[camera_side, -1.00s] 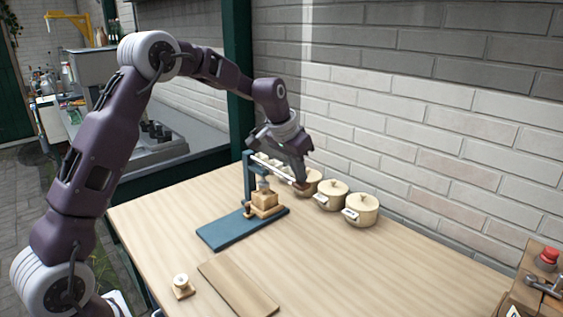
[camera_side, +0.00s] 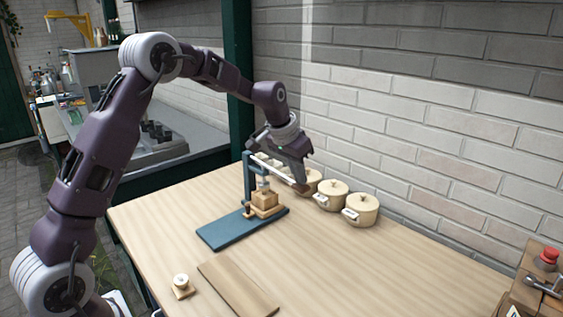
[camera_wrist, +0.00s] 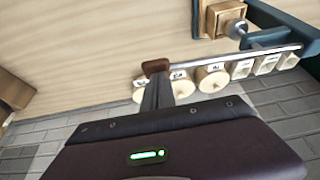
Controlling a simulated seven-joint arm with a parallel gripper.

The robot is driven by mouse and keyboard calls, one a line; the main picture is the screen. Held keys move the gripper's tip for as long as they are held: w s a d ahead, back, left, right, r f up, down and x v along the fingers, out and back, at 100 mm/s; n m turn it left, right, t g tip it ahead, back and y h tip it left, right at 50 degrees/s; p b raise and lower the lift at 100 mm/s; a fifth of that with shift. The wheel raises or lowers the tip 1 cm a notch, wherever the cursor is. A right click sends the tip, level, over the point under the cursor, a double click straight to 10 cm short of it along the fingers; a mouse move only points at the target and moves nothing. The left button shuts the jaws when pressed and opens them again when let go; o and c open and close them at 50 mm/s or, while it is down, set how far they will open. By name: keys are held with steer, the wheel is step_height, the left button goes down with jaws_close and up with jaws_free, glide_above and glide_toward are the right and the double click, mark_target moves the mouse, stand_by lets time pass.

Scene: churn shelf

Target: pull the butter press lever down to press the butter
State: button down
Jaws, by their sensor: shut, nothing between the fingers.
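The butter press stands on a blue base plate (camera_side: 222,235) on the table, with a blue post (camera_side: 248,178) and a wooden mould block (camera_side: 265,200). Its metal lever (camera_side: 272,168) slopes down from the post top to a brown handle at its free end; the handle (camera_wrist: 157,66) shows clearly in the wrist view. My gripper (camera_side: 302,180) is shut and empty, its fingertips at the handle from above, seemingly touching it. The wrist view shows the shut fingers (camera_wrist: 157,88) right against the handle. The butter itself is hidden.
Several cream lidded pots (camera_side: 361,211) stand in a row along the brick wall behind the press. A wooden board (camera_side: 238,288) and a small wooden piece with a white top (camera_side: 181,285) lie at the front. The right middle of the table is clear.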

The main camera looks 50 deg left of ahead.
steer(key=shift+s+f, duration=0.15)
steer(key=shift+f, duration=0.75)
stand_by(1.9)
step_height(320, 180, up, 12)
steer(key=shift+r, duration=0.2)
stand_by(0.9)
steer(key=s+d+r, duration=0.3)
steer(key=s, duration=0.5)
steer(key=s+d+r, duration=0.3)
steer(key=s+d, duration=0.1)
steer(key=s, duration=0.4)
steer(key=s+d+f, duration=0.1)
steer(key=s+f, duration=0.2)
steer(key=s, duration=0.8)
steer(key=s+d+f+t, duration=0.1)
steer(key=s+f, duration=0.3)
steer(key=s, duration=0.7)
steer(key=shift+s+d+f, duration=0.15)
steer(key=shift+s+d, duration=0.15)
steer(key=shift+d, duration=0.3)
